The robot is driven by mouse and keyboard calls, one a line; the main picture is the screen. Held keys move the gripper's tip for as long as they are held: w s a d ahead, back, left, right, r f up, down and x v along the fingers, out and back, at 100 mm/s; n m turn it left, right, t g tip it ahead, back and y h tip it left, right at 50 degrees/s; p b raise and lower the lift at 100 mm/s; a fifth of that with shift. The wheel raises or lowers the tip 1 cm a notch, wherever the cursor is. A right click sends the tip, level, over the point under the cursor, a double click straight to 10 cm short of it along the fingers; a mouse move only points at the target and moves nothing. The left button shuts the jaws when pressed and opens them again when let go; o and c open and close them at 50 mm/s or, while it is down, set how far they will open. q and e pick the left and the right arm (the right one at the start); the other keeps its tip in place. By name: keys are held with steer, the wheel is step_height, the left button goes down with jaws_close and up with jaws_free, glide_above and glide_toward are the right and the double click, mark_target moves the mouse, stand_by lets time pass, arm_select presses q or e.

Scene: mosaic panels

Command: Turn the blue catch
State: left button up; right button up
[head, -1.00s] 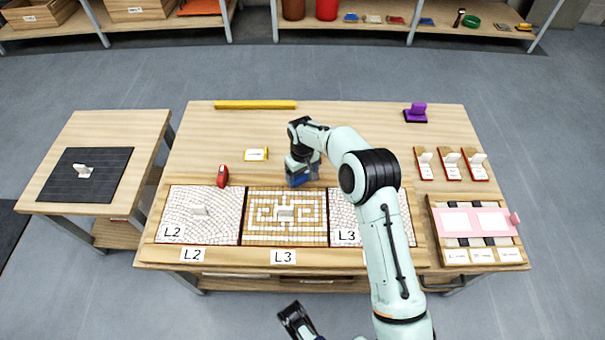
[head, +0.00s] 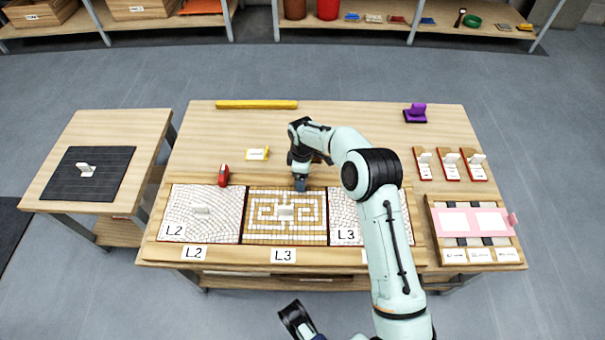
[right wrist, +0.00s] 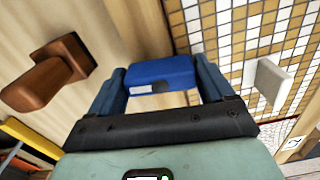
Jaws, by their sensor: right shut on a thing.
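The blue catch (right wrist: 160,75) shows in the right wrist view between the two fingers of my right gripper (right wrist: 160,84), at the edge of the mosaic panel. My right gripper is shut on it. In the head view my right gripper (head: 300,184) points down at the back edge of the middle mosaic panel (head: 258,238), and it hides most of the catch. The red catch (head: 224,175) stands behind the left panel. My left gripper (head: 297,318) is at the bottom of the head view, open and empty, away from the table.
A brown catch-like block (right wrist: 52,75) lies beside my right gripper. A white upright handle (right wrist: 272,80) stands on the middle panel. A yellow-edged card (head: 257,153) and a yellow bar (head: 257,104) lie behind. My right arm covers part of the right panel (head: 345,212).

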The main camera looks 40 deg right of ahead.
arm_select(q)
steer(key=shift+s, duration=0.1)
arm_select(e)
steer(key=shift+n, duration=0.6)
steer(key=o, duration=0.9)
arm_select(q)
steer(key=shift+d, duration=0.1)
steer(key=shift+g+h, duration=0.3)
steer(key=shift+g, duration=0.4)
steer(key=s+r+p, duration=0.1)
steer(key=s+d+r+p, duration=0.1)
steer(key=s, duration=0.1)
steer(key=s+d+r, duration=0.1)
steer(key=shift+s+r+p, duration=0.15)
steer(key=shift+p, duration=0.25)
arm_select(e)
step_height(320, 180, up, 13)
steer(key=shift+r, duration=0.2)
